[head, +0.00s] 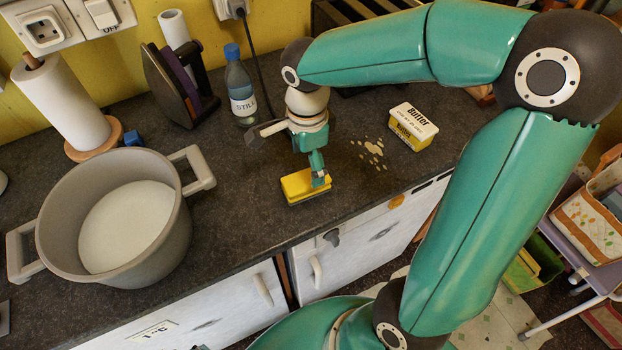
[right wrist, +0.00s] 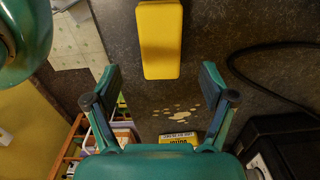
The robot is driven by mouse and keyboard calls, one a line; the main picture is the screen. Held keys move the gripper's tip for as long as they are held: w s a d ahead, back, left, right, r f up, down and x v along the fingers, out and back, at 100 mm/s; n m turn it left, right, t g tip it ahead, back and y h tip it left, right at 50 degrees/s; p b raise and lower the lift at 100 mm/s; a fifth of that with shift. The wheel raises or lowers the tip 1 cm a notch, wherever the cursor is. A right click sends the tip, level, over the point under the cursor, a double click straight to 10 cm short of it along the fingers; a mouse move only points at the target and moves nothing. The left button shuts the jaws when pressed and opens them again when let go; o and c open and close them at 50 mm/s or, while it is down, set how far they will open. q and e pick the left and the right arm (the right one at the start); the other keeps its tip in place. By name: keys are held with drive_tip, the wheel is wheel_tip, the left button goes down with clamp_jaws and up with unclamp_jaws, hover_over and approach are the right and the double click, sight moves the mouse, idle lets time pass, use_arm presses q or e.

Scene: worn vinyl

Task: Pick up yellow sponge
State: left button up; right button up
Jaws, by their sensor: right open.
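The yellow sponge (head: 298,188) lies on the dark worktop near its front edge, with a dark layer along its lower side. My right gripper (head: 318,170) is just above the sponge in the head view and hides part of its right end. In the right wrist view, the right gripper (right wrist: 160,88) is open and empty, with its fingers spread wide. The sponge (right wrist: 160,40) lines up with the gap between them, mostly beyond the fingertips. I cannot tell the exact height between fingers and sponge. My left gripper is not in view.
A large grey pot (head: 180,232) stands at left. A water bottle (head: 240,88), an iron (head: 168,85) and a paper towel roll (head: 65,105) stand behind. A butter tub (head: 413,127) and spilled pale spots (head: 370,151) are to the right. Worktop around the sponge is clear.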

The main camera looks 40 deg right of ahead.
sight(307, 180)
drive_tip(key=shift+a+f+p, duration=0.2)
drive_tip(key=shift+f+p, duration=0.4)
drive_tip(key=shift+f, duration=2.7)
drive_tip(key=shift+s, duration=0.1)
drive_tip(key=shift+c, duration=0.3)
drive_tip(key=c, duration=1)
